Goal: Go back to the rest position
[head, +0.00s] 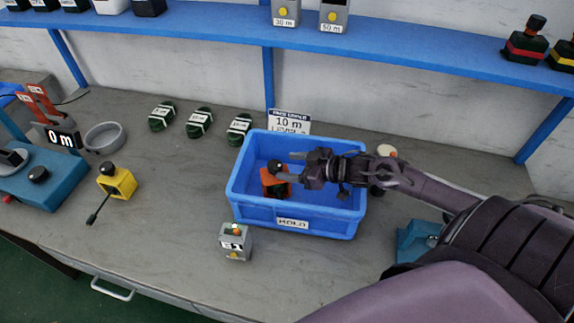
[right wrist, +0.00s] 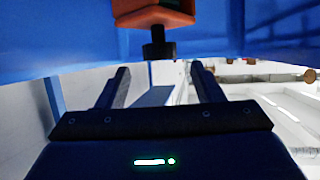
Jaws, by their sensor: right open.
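My right gripper (head: 288,164) reaches in from the right over the blue bin (head: 291,224) labelled HOLD. An orange block with a black knob (head: 270,184) stands inside the bin, near its left side, by the fingertips. In the right wrist view my right gripper (right wrist: 161,78) is open, with nothing between its two fingers. The orange block (right wrist: 155,18) shows there at the top, its black knob (right wrist: 158,49) apart from the fingers. My left gripper is not in view.
A grey box (head: 235,242) stands before the bin. A yellow block (head: 116,181), several dark green coils (head: 199,122), a grey ring dish (head: 104,138) and a teal machine (head: 48,194) lie left. A blue shelf (head: 210,24) runs above. A sign (head: 289,122) stands behind the bin.

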